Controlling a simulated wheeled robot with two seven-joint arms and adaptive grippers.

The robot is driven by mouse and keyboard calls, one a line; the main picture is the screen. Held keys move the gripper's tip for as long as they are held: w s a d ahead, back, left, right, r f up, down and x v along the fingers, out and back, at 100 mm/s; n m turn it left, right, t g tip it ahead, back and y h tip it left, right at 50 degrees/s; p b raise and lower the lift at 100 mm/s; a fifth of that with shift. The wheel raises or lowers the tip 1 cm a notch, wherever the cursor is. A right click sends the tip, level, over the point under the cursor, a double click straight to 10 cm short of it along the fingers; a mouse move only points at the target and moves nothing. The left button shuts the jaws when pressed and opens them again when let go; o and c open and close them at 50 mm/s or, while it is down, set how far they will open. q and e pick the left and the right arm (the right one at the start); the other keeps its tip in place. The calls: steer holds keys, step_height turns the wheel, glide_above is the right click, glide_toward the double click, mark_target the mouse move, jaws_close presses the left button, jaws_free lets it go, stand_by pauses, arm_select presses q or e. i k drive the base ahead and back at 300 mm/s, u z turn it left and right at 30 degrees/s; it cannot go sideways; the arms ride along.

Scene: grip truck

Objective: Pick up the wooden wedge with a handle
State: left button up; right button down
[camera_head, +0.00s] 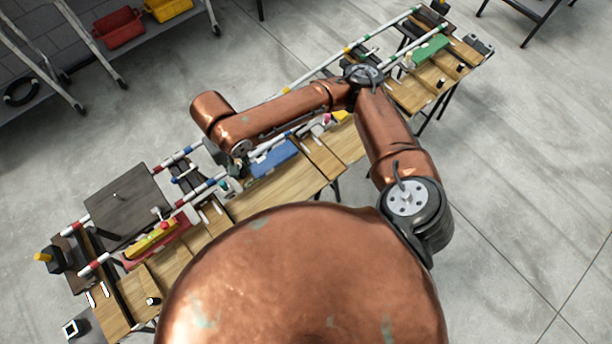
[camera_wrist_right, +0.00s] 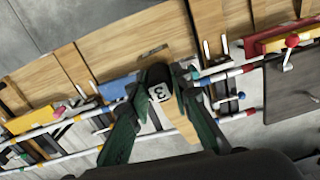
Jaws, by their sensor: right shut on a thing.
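The wooden wedge (camera_wrist_right: 180,123) shows in the right wrist view as a pale wood piece with a dark handle (camera_wrist_right: 158,74) and a white label reading "3". My right gripper (camera_wrist_right: 160,84) has its green-grey fingers on both sides of the handle and is shut on it. In the head view my right gripper (camera_head: 231,172) is small and partly hidden under my copper wrist, at the left of the blue block. The wedge cannot be made out clearly there. My left gripper is not in view.
A long rack of white rails and wooden boards (camera_head: 290,188) crosses the floor. The blue block (camera_head: 273,159) lies beside the gripper. A dark panel (camera_head: 125,207) and a yellow-red piece (camera_head: 152,241) are left. A green block (camera_head: 430,48) is far right.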

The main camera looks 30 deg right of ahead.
mark_target(435, 87)
steer(key=z, duration=0.05)
steer(key=k, duration=0.25)
steer(key=z, duration=2.4)
